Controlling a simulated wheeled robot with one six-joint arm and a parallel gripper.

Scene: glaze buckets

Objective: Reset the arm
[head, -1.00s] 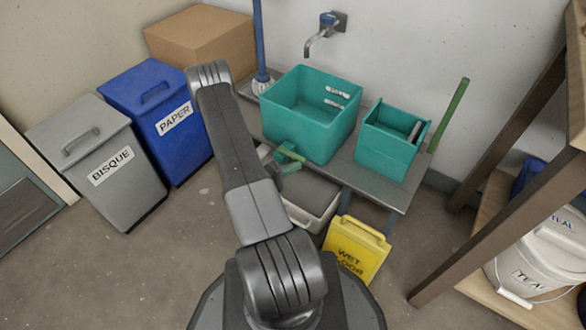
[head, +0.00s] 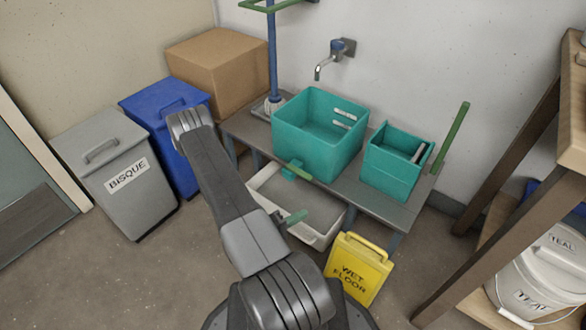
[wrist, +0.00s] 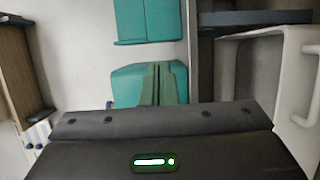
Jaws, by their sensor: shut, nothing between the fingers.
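My gripper (head: 302,214) shows in the head view as green fingertips beside my arm, over the pale basin below the bench. The rest of it is hidden behind my arm link. In the wrist view the two green fingers (wrist: 158,84) lie together, shut and empty. They point toward teal surfaces in front of the wall. My arm rises from the bottom centre of the head view, leans left, then folds away behind its own link.
A grey bench (head: 372,198) holds a large teal tub (head: 310,148) and a smaller one (head: 388,178). A yellow wet floor sign (head: 358,268) stands right of my arm. A grey BISQUE bin (head: 125,190) and a blue bin (head: 180,160) stand left. A wooden rack (head: 500,235) is at right.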

